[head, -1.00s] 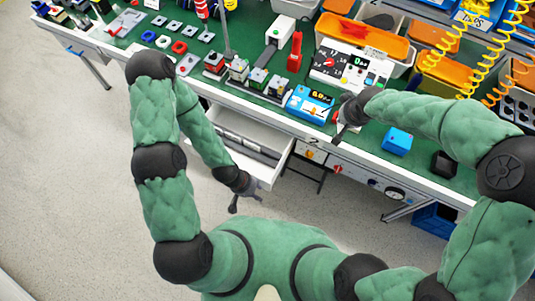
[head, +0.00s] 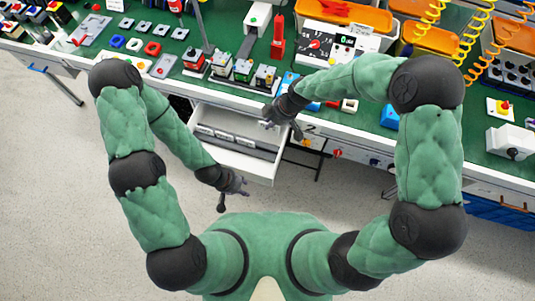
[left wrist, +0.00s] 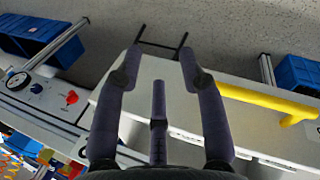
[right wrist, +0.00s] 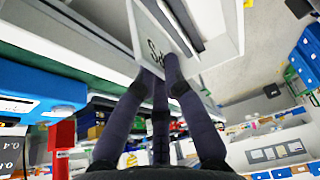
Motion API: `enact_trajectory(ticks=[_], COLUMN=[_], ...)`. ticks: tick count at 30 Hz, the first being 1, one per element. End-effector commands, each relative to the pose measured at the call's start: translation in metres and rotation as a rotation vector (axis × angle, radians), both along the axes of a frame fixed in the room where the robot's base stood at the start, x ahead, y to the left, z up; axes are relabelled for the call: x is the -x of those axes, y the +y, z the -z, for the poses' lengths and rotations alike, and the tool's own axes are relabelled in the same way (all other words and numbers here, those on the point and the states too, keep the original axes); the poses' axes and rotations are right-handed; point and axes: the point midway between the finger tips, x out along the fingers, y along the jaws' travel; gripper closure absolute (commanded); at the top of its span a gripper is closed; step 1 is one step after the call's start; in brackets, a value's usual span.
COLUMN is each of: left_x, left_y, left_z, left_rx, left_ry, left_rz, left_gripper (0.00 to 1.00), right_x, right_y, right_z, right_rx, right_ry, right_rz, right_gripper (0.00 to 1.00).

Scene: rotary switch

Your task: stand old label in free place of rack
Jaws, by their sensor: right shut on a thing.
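In the right wrist view, my right gripper (right wrist: 163,72) is shut on a pale label (right wrist: 155,47) with dark lettering, partly hidden by the fingers. In the head view, my right gripper (head: 283,122) is at the right side of the open drawer (head: 252,168); the label is too small to make out there. A dark rack-like strip (head: 236,142) with several pale labels lies inside the drawer; I cannot tell which place is free. My left gripper (head: 232,192) is in front of the drawer, left of its front right corner. It looks open and empty in the left wrist view (left wrist: 158,65).
The yellow drawer handle (left wrist: 265,100) shows in the left wrist view. The floor (head: 60,190) at left is clear.

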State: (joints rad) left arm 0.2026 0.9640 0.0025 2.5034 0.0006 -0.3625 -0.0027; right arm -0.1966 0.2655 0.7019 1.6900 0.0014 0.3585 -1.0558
Motion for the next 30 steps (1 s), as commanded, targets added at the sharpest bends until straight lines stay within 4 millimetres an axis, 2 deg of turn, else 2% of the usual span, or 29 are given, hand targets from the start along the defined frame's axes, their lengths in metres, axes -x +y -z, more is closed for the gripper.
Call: enact_trajectory(ticks=[5, 18, 22, 30], left_x=[0.0, 0.0, 0.0, 0.0], left_y=[0.0, 0.0, 0.0, 0.0], left_z=[0.007, 0.038, 0.043, 0.048], left_rx=[0.0, 0.0, 0.0, 0.0], left_ry=[0.0, 0.0, 0.0, 0.0], left_rz=[0.0, 0.0, 0.0, 0.0], left_gripper=[0.6, 0.6, 0.6, 0.6], right_x=[0.001, 0.001, 0.001, 0.001], right_y=[0.004, 0.003, 0.003, 0.003], right_z=[0.021, 0.121, 0.138, 0.154], right_rx=[0.0, 0.0, 0.001, 0.0], right_ry=[0.002, 0.002, 0.0, 0.0], right_rz=[-0.029, -0.027, -0.027, -0.027], right_gripper=[1.0, 1.0, 1.0, 1.0])
